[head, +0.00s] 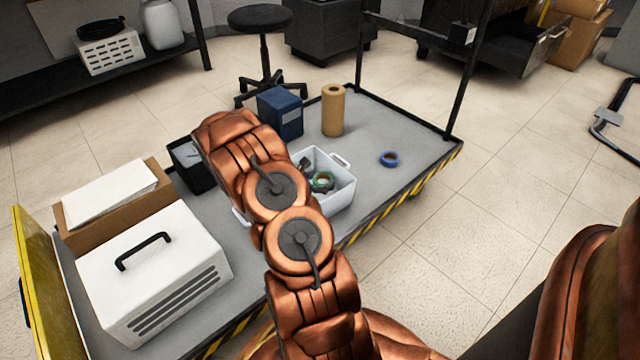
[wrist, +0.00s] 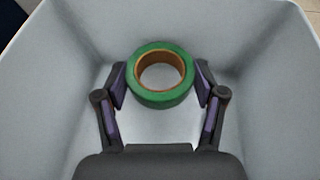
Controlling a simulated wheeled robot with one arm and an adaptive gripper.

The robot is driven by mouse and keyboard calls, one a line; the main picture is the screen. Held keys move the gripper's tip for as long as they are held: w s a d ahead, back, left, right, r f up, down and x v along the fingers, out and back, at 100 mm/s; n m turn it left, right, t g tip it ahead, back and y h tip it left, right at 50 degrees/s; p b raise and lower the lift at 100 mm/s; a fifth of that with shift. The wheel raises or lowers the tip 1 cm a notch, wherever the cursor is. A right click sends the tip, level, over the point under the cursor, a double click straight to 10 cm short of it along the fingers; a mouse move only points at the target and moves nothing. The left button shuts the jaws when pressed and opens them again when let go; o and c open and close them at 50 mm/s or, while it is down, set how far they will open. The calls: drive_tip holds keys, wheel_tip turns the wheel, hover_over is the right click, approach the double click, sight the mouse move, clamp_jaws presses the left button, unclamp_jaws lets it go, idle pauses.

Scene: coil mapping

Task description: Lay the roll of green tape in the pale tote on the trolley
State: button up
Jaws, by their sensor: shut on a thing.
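The roll of green tape (wrist: 160,94) has a brown core and is held between the two fingers of my gripper (wrist: 160,88) in the wrist view. The gripper is shut on it, one finger at each side. The pale tote (wrist: 265,75) surrounds the roll and fingers, with its walls on the sides. I cannot tell whether the roll touches the tote floor. In the head view the tote (head: 344,197) stands on the trolley (head: 375,125), and the green roll (head: 322,181) shows inside it. My arm hides the tote's left part.
A blue tape roll (head: 389,159) lies on the trolley right of the tote. A brown paper roll (head: 333,110) and a blue box (head: 280,113) stand behind it. A white case (head: 152,270), a cardboard box (head: 112,205) and a black bin (head: 192,167) are to the left.

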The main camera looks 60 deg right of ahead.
drive_tip(key=shift+f, duration=0.55)
drive_tip(key=o, duration=1.1)
drive_tip(key=shift+o, duration=0.2)
drive_tip(key=shift+r, duration=0.1)
